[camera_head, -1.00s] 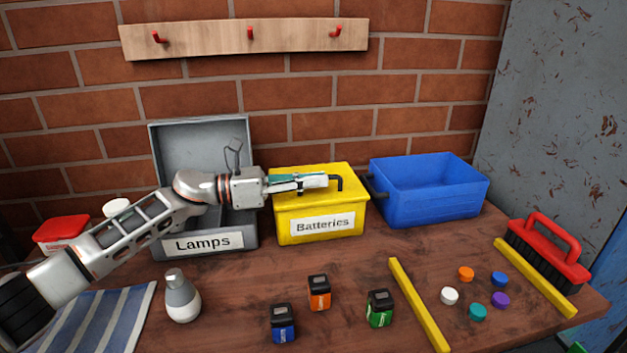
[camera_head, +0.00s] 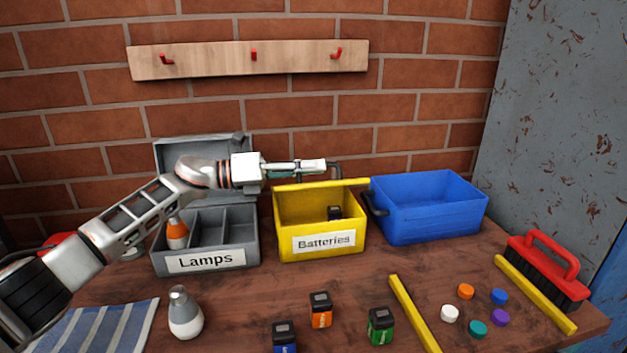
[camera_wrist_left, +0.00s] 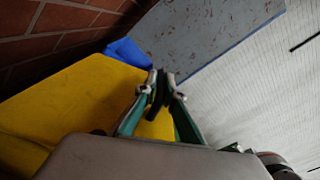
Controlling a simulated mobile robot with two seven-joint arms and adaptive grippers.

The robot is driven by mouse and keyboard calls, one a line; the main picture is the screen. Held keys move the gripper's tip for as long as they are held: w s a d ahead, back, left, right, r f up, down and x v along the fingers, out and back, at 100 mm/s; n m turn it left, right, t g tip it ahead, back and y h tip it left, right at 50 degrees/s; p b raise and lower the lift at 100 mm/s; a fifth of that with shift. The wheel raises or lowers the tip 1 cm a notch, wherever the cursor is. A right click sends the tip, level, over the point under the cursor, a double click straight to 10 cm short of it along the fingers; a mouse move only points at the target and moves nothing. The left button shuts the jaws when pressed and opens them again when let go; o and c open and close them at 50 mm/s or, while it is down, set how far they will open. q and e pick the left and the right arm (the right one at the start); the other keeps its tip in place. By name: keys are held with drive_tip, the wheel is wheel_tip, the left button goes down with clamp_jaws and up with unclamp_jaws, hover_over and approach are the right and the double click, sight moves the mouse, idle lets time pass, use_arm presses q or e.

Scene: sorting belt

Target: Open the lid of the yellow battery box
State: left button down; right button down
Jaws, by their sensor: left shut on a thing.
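The yellow battery box (camera_head: 285,240), labelled "Batteries", stands at the middle back of the table. Its lid (camera_head: 297,186) is raised, seen nearly edge-on, and the inside shows from the front. A dark battery (camera_head: 334,212) stands inside at the right. My left gripper (camera_head: 324,166) is above the box's back part, shut on the lid's dark handle (camera_head: 337,172). In the left wrist view the fingertips (camera_wrist_left: 160,84) close around the dark handle beside the yellow lid (camera_wrist_left: 70,105). My right gripper is in no view.
The grey Lamps box (camera_head: 160,268) stands open on the left, behind my left arm. A blue bin (camera_head: 430,215) stands close on the right. Several batteries, a white-grey bulb (camera_head: 185,315), colored caps, yellow strips and a red brush (camera_head: 545,270) lie in front.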

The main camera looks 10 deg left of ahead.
use_arm(q)
drive_tip(key=shift+w+a+r+n, duration=0.3)
drive_tip(key=shift+w+r+n, duration=0.35)
drive_tip(key=shift+w+n, duration=0.2)
drive_tip(key=c, duration=2.2)
unclamp_jaws()
drive_tip(key=shift+s, duration=0.1)
drive_tip(key=shift+o, duration=0.2)
drive_tip(key=v, duration=1.2)
drive_tip(key=shift+r, duration=0.1)
